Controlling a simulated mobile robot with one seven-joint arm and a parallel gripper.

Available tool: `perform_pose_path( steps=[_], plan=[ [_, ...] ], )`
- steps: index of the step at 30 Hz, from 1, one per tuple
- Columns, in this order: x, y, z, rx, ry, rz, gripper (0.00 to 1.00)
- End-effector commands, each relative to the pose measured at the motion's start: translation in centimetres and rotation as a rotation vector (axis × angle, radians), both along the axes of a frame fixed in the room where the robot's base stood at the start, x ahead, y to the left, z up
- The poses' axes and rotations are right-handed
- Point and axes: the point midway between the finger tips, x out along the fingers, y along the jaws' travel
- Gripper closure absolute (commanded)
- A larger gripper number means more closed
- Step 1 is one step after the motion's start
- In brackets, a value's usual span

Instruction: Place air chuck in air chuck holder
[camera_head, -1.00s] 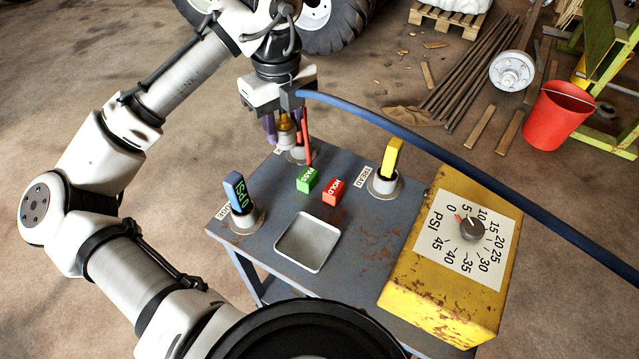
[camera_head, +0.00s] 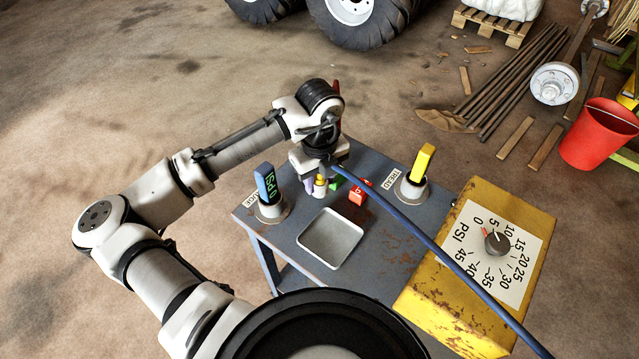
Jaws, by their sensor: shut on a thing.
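My gripper (camera_head: 320,183) is low over the left rear part of the grey table, shut on the air chuck (camera_head: 320,187). Only the chuck's small brass-yellow and pale lower part shows below the jaws. A blue hose (camera_head: 410,220) runs from the gripper to the lower right. The arm covers the rear of the table, where a cup with a label stands in the earlier picture. I cannot tell which cup is the air chuck holder, nor whether the chuck touches anything.
A yellow PSI box (camera_head: 440,318) stands right.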

Motion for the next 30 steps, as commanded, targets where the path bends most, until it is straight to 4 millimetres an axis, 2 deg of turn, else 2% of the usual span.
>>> perform_pose_path(
  steps=[3, 6, 14, 29, 30],
  plan=[
    [0.0, 0.0, -1.7, 0.001, 0.003, 0.001, 1.0],
    [0.0, 0.0, -2.5, -0.001, 0.001, 0.0, 1.0],
    [0.0, 0.0, -2.7, 0.0, 0.0, 0.0, 1.0],
    [-0.1, 0.0, -4.1, 0.001, 0.006, 0.0, 1.0],
    [-0.1, 0.0, -4.2, 0.002, 0.007, 0.0, 0.61]
  ],
)
